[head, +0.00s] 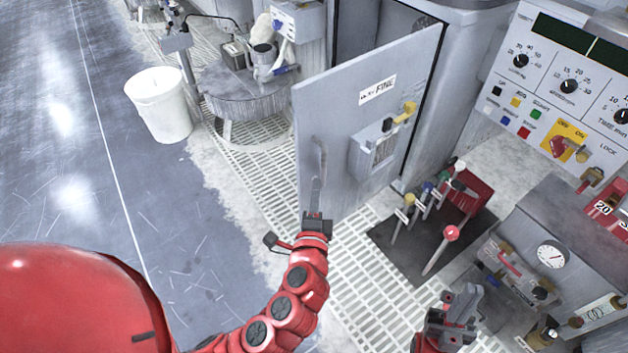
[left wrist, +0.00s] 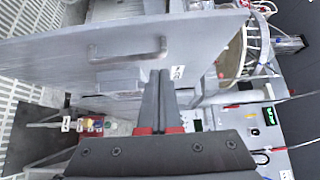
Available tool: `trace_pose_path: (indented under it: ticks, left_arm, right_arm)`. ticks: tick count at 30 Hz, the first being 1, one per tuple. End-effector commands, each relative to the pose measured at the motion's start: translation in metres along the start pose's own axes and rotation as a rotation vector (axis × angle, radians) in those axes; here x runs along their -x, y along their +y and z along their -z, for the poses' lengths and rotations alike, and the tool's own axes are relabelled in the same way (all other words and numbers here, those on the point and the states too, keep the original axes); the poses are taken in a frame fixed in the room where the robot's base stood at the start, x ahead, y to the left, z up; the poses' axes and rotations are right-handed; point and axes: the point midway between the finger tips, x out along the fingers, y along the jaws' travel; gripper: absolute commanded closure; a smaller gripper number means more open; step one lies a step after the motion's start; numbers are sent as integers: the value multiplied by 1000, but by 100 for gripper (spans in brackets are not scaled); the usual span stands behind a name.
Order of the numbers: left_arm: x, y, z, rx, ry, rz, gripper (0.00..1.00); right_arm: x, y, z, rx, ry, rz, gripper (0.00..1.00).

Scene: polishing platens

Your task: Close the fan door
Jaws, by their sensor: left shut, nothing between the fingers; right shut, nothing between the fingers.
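The grey door (head: 345,95) with a FINE label stands open, swung out from the grey cabinet (head: 450,90) at its right edge. Its bar handle (head: 322,158) is near the free left edge. In the left wrist view the door (left wrist: 50,60) spans the upper part, with its handle (left wrist: 128,52) above my fingertips. My left gripper (head: 317,186) is shut and empty, just below the handle at the door's face. I cannot tell whether it touches the door. My right gripper (head: 462,298) is shut and empty, low on the right.
A lever panel (head: 395,245) with coloured knobs stands below the door's right side. A gauge box (head: 550,253) and control panel (head: 570,85) are at the right. A white bucket (head: 160,105) and round platen (head: 245,90) are at the upper left. The left floor is clear.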

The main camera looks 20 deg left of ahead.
Motion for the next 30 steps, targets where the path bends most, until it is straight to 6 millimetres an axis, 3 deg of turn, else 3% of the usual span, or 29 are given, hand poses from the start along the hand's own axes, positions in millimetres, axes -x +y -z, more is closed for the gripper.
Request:
trace_pose_path:
  ticks: [13,21,30]
  left_arm:
    - [-92,-1,-1,5,-2,-1,100]
    - [-113,1,-25,1,1,-3,100]
    - [-116,1,-27,2,5,-2,100]
  right_arm:
    - [-6,0,1,0,0,0,100]
    - [-9,0,2,0,0,0,100]
    - [-9,0,2,0,0,0,100]
